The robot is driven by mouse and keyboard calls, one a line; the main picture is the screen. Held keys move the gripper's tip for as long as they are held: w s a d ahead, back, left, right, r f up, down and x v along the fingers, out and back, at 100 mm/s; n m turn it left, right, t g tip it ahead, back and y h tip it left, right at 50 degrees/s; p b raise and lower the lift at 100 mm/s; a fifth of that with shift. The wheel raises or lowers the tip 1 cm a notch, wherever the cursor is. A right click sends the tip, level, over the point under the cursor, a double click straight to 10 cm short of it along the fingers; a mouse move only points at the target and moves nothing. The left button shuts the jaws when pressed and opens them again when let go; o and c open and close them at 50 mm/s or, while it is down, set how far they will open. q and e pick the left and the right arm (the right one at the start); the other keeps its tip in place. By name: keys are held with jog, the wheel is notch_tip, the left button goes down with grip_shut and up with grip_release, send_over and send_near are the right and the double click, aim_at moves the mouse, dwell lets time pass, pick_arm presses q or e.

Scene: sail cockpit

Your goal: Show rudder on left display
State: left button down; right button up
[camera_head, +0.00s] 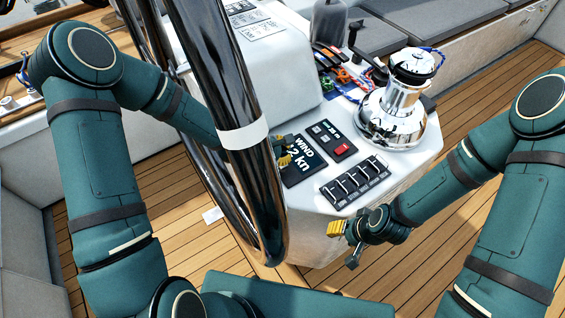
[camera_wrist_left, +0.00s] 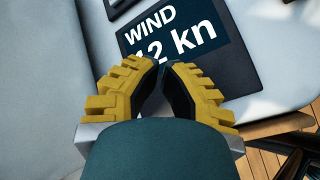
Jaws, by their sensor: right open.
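A dark display (camera_head: 305,158) on the white console reads "WIND" and a value in kn, partly hidden by my left gripper in the head view. In the left wrist view the display (camera_wrist_left: 205,25) reads "WIND" and "12 kn", its first digit partly covered. My left gripper (camera_head: 284,152) is behind the steel wheel rim, at the display's left edge. In the left wrist view its yellow-padded fingertips (camera_wrist_left: 160,66) are together, with nothing between them, over the display's lower edge; whether they touch it I cannot tell. My right gripper (camera_head: 346,243) is open and empty, off the console's front.
A panel with a red button (camera_head: 342,149) adjoins the display. A row of black switches (camera_head: 355,182) lies in front. A chrome winch (camera_head: 394,115) stands at right. The steel wheel (camera_head: 243,135) crosses in front of my left forearm.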

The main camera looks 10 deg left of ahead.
pick_arm(q)
jog(key=shift+f, duration=0.15)
jog(key=shift+f, duration=0.25)
jog(key=shift+f, duration=0.5)
dwell(0.8)
jog(key=shift+r, duration=0.15)
jog(key=shift+r+p, duration=0.65)
jog(key=shift+r, duration=0.15)
jog(key=shift+r+p, duration=1.8)
jog(key=shift+r, duration=0.7)
